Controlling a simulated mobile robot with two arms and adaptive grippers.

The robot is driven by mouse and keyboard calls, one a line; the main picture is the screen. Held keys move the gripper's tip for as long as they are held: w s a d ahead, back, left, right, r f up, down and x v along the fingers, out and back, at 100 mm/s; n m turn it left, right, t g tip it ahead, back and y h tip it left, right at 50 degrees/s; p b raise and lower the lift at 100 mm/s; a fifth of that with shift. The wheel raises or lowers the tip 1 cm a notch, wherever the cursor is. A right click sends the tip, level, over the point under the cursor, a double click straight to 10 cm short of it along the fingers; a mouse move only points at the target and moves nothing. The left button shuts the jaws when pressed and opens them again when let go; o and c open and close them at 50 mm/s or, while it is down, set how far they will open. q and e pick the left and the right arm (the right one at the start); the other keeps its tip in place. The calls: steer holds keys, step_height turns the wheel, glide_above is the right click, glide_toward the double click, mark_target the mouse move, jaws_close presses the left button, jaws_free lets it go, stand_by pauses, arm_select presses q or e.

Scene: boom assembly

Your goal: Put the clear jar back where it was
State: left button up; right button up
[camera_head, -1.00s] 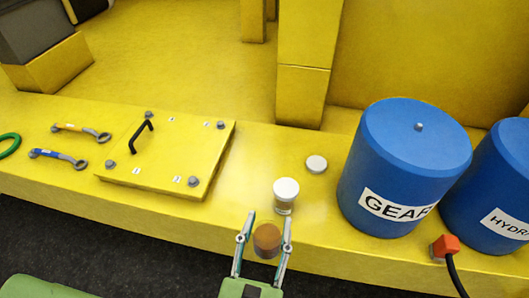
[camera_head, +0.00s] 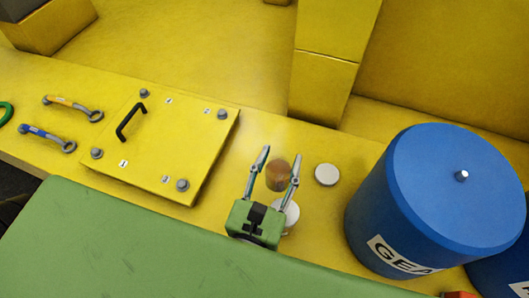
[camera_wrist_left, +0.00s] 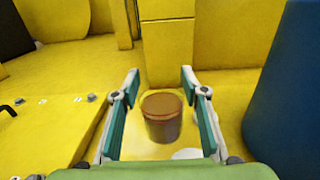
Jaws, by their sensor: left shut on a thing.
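The clear jar (camera_head: 278,174) has brown contents and stands about upright between the fingers of my left gripper (camera_head: 280,157), which is shut on it. In the left wrist view the jar (camera_wrist_left: 162,118) shows between both fingers (camera_wrist_left: 159,75). It is over the yellow ledge (camera_head: 322,215), at the far side of a white-lidded jar (camera_head: 291,213). My gripper partly hides that second jar. I cannot tell whether the clear jar's base touches the ledge. My right gripper is not in view.
A loose white lid (camera_head: 326,175) lies to the right of the clear jar. A blue drum (camera_head: 430,200) stands further right. A yellow hatch plate (camera_head: 165,140) with a black handle lies to the left, with wrench-like tools (camera_head: 72,108) beyond it.

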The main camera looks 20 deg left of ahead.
arm_select(q)
steer(key=w+a+f+b, duration=0.2)
steer(key=f, duration=0.1)
steer(key=w+a+f+b, duration=0.2)
steer(key=w+f, duration=0.1)
steer(key=f, duration=0.1)
steer(key=w+a+f+b, duration=0.2)
steer(key=w+f, duration=0.1)
steer(key=f, duration=0.1)
steer(key=shift+w, duration=0.2)
steer(key=shift+f+b, duration=0.3)
steer(key=shift+b, duration=0.2)
steer(key=shift+r, duration=0.15)
steer(key=o, duration=0.9)
steer(key=shift+f, duration=0.2)
steer(key=o, duration=0.4)
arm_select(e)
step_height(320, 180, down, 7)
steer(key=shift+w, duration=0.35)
